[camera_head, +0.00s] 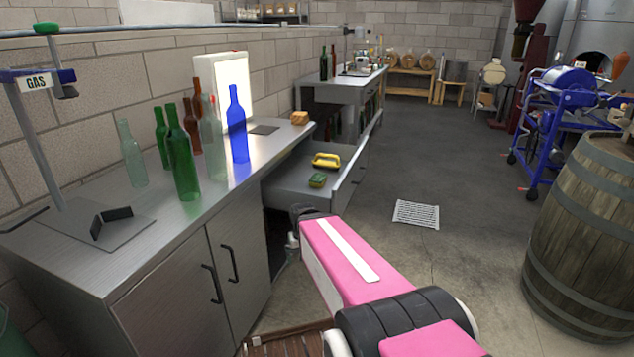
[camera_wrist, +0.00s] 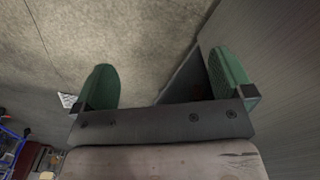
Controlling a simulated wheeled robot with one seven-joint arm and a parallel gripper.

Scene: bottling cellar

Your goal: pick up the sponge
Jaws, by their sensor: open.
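A small green and yellow block that looks like the sponge (camera_head: 317,180) lies in the open drawer (camera_head: 286,187) below the counter in the head view. A yellow dish-like object (camera_head: 326,160) lies just behind it. My gripper shows in the wrist view (camera_wrist: 164,85), its two green-padded fingers wide apart with nothing between them. In the head view my pink arm reaches toward the drawer's front, and its end is mostly hidden and lower than the sponge. The wrist view shows floor and a grey panel, no sponge.
The counter (camera_head: 148,222) holds several bottles, including a blue one (camera_head: 238,125), near a bright light panel (camera_head: 222,68). A tan block (camera_head: 299,118) sits at its far end. A barrel (camera_head: 585,235) stands at right. A floor grate (camera_head: 416,214) lies on otherwise open floor.

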